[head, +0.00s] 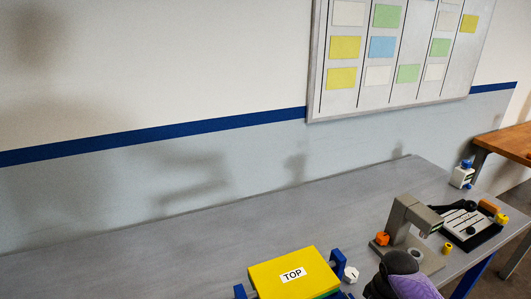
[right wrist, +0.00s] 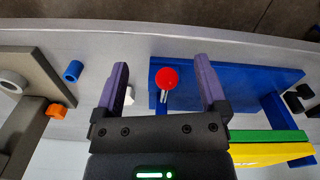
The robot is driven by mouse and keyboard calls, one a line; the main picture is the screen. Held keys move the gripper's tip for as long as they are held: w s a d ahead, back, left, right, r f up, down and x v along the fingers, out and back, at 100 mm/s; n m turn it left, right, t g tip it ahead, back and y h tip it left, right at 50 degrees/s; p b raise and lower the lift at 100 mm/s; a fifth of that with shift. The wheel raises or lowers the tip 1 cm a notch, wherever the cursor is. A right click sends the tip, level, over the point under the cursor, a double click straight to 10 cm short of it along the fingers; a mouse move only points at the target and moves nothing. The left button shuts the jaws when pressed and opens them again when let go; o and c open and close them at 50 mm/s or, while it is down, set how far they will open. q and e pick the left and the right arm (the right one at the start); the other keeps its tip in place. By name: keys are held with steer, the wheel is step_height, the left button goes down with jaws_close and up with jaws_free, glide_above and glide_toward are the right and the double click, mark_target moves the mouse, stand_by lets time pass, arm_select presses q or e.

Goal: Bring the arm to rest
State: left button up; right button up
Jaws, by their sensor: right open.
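My right gripper (right wrist: 160,66) shows in the right wrist view with its two purple fingers wide apart. No object is gripped between them. A red ball knob (right wrist: 167,77) on a short metal stem appears in the gap between the fingers, over a blue plate (right wrist: 240,80). I cannot tell how far it is from the fingers. In the head view, a dark and purple part of my right arm (head: 402,278) is at the bottom edge, over the bench and right of the yellow block; the fingertips are not clear there. My left gripper is not in view.
A yellow block marked TOP (head: 293,272) sits in the blue fixture (head: 338,262) on the grey bench (head: 150,255). A grey stand (head: 406,220), a black tray (head: 478,242) and a blue-capped bottle (head: 462,175) are at right. The bench's left side is clear.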

steer(key=s+a+f+m+b, duration=0.1)
steer(key=s+f+b, duration=0.2)
steer(key=s+f, duration=0.6)
steer(key=s+a+f+m+b, duration=0.15)
steer(key=s+f, duration=0.35)
steer(key=f, duration=0.8)
arm_select(q)
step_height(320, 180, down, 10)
steer(key=b, duration=0.5)
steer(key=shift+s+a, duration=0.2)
arm_select(e)
steer(key=s+a+f, duration=0.1)
steer(key=s+f, duration=0.3)
steer(key=s, duration=0.3)
steer(key=s+a+f+m, duration=0.1)
steer(key=s+f, duration=0.2)
steer(key=s, duration=0.5)
steer(key=s+a+f, duration=0.1)
steer(key=s+f, duration=0.3)
steer(key=s, duration=0.4)
steer(key=shift+s+a+f+m, duration=0.2)
steer(key=shift+a+f+m, duration=0.15)
steer(key=shift+a, duration=0.05)
